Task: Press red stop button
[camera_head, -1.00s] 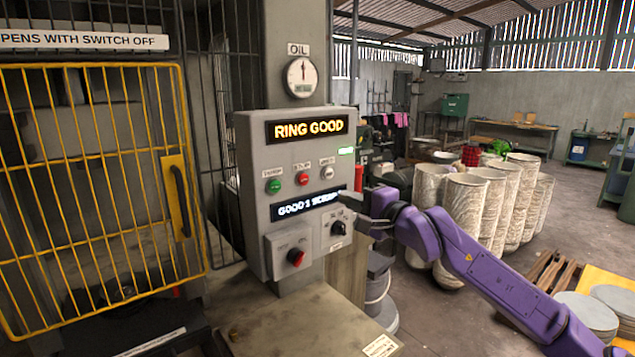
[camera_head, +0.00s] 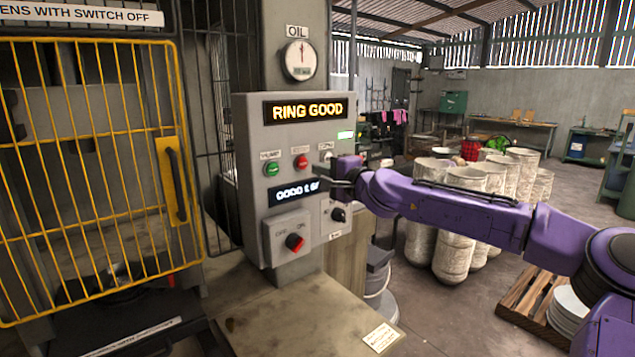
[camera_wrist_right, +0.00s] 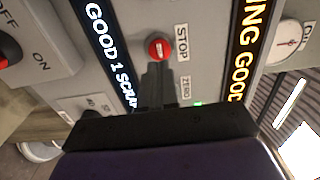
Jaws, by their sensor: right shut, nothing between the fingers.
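The red stop button (camera_head: 301,161) sits on the grey control panel (camera_head: 250,130), between a green button (camera_head: 271,169) and a third button that my right gripper partly covers. In the right wrist view the red button (camera_wrist_right: 158,48) shows just beyond my fingertips, beside the label STOP. My right gripper (camera_head: 328,172) is shut and empty, close in front of the panel, to the right of the red button. The wrist view also shows its closed fingers (camera_wrist_right: 157,70) pointing at the button; I cannot tell if they touch it. My left gripper is not in view.
The panel's display (camera_head: 305,109) reads RING GOOD. A red-handled switch (camera_head: 294,242) and a black knob (camera_head: 338,214) stick out below.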

